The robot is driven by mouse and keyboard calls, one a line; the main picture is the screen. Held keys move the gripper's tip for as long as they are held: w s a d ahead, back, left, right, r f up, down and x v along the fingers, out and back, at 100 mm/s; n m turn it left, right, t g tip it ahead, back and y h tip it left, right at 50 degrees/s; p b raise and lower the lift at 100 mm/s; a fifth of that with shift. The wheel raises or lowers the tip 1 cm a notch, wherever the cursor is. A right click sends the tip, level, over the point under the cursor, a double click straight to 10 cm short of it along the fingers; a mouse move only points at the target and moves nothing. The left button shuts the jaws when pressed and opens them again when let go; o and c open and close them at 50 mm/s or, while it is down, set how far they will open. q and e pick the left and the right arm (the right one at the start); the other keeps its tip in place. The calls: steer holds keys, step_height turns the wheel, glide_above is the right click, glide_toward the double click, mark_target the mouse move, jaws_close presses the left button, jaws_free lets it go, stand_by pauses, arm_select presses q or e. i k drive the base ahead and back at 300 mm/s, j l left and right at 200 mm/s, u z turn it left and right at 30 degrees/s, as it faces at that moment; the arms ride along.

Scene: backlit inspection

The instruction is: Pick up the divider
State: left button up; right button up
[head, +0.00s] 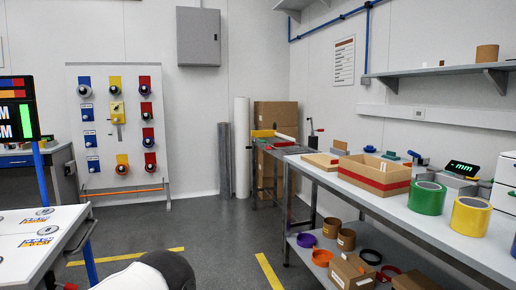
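I cannot pick out a divider for certain in the head view. An open cardboard box (376,181) with a red band stands on the long right-hand workbench (440,232); its inside is mostly hidden by its walls. A flat tan piece (321,161) lies on the bench left of the box, and a small brown block (340,144) shows behind it. Neither of my grippers is in view.
A green tape roll (427,198) and a yellow tape roll (470,216) stand near the bench's front. Its lower shelf holds rings and small boxes. A white table (30,243) is at left, a valve panel (118,130) at the back. Grey floor (215,230) between is clear.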

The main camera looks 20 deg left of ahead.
mark_target(337, 144)
steer(key=u, duration=0.5)
steer(key=i+j+u, duration=0.3)
steer(key=i, duration=0.4)
steer(key=i+u, duration=0.35)
steer(key=i, duration=2.8)
steer(key=i+z, duration=0.15)
steer(key=i, duration=0.3)
steer(key=i+j+z, duration=0.15)
steer(key=i, duration=0.35)
steer(key=i+j+z, duration=0.15)
steer(key=i, duration=0.3)
steer(key=i+j+z, duration=0.1)
steer(key=i, duration=0.35)
steer(key=i+j+z, duration=0.15)
steer(key=i+j, duration=0.15)
steer(key=i, duration=0.15)
